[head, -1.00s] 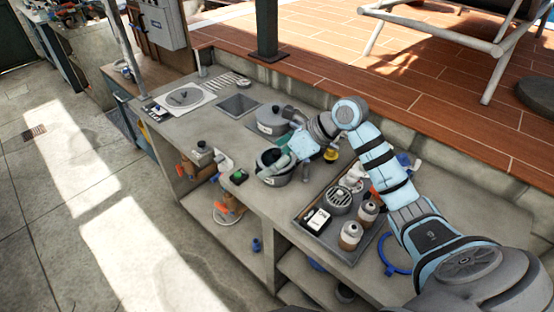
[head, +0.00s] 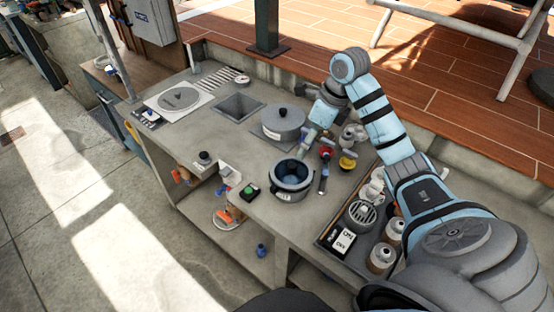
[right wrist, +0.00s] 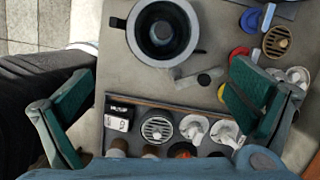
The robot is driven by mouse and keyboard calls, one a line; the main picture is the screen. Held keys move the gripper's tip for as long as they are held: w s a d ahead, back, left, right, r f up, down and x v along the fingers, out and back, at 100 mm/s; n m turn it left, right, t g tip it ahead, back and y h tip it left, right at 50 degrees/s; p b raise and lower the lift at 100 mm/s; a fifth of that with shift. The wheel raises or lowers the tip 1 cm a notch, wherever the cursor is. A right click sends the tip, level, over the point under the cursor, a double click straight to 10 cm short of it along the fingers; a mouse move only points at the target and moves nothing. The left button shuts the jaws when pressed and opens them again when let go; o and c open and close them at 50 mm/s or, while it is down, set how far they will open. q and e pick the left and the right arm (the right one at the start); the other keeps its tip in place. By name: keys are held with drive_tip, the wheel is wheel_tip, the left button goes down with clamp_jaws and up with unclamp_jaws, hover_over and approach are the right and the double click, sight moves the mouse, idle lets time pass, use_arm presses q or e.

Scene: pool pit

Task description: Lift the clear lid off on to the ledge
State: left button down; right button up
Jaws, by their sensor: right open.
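A grey pot (head: 291,181) with side handles stands on the counter, and it also shows in the right wrist view (right wrist: 133,36). A round piece with a dark knob in its middle shows within the pot's rim; it may be the clear lid, but I cannot tell its edge from the rim. My right gripper (right wrist: 160,80) is wide open, with its two green fingers apart and nothing between them. My left gripper is out of view.
A concrete ledge (head: 243,78) runs behind the counter below the wooden deck. Red and yellow valve knobs (head: 347,163) and a rod-like tool (head: 323,181) are right of the pot. A tray of parts (head: 328,232) lies nearer.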

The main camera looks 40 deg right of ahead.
wheel_tip(320, 180, down, 3)
drive_tip(key=w+b, duration=0.2)
drive_tip(key=b, duration=0.6)
hover_over(292, 167)
drive_tip(key=s+d, duration=0.1)
drive_tip(key=s, duration=0.1)
drive_tip(key=f, duration=0.5)
drive_tip(key=shift+s+d, duration=0.1)
drive_tip(key=shift+s, duration=0.1)
drive_tip(key=shift+w+f, duration=0.1)
drive_tip(key=shift+f, duration=0.25)
drive_tip(key=w+f, duration=0.1)
drive_tip(key=w+f+p, duration=0.1)
drive_tip(key=f, duration=0.1)
drive_tip(key=w+f, duration=0.1)
drive_tip(key=f, duration=0.1)
drive_tip(key=shift+a, duration=0.35)
drive_tip(key=shift+s+r, duration=0.15)
drive_tip(key=shift+c, duration=1)
drive_tip(key=c, duration=1.3)
drive_tip(key=shift+s+a, duration=0.15)
clamp_jaws()
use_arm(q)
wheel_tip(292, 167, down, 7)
use_arm(e)
drive_tip(key=shift+s+a, duration=0.1)
drive_tip(key=shift+a, duration=0.05)
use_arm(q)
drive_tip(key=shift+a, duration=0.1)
